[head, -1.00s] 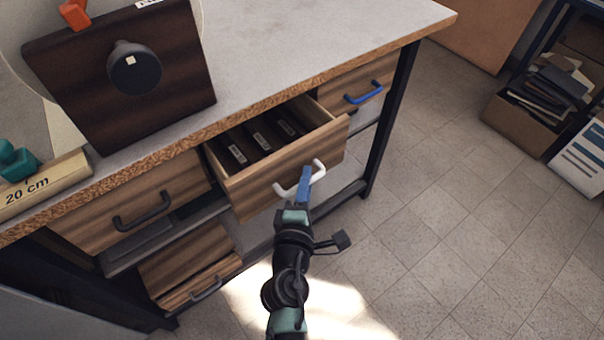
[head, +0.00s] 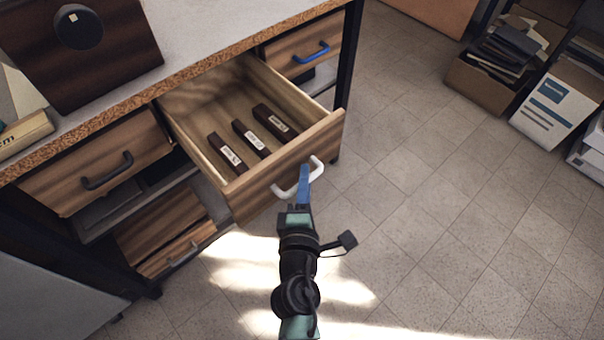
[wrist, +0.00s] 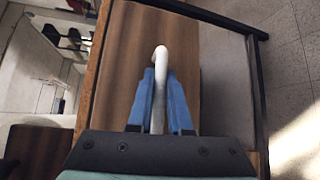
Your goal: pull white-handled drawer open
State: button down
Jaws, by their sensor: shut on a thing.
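The white-handled drawer (head: 290,168) stands well out from the workbench in the head view, with several dark labelled blocks lying inside it. Its white handle (head: 316,170) is on the front face. My gripper (head: 304,180), with blue fingers, is shut on this handle. In the wrist view the white handle (wrist: 160,62) passes between the two blue fingers of my gripper (wrist: 160,88), with the wooden drawer front (wrist: 128,60) behind it. The part of the handle between the fingers is partly hidden in the head view.
A closed blue-handled drawer (head: 302,50) is at the right and a black-handled drawer (head: 95,165) at the left. A lower drawer (head: 178,250) sits slightly out. Boxes (head: 490,80) stand at the upper right. The floor (head: 430,210) to the right is clear.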

jog(key=c, duration=1.1)
grip_release()
jog(key=shift+s, duration=0.1)
jog(key=b+v, duration=0.2)
jog(key=v, duration=1)
jog(key=shift+s+a+r+b, duration=0.1)
jog(key=shift+s+r+b, duration=0.05)
jog(key=shift+s+b, duration=0.2)
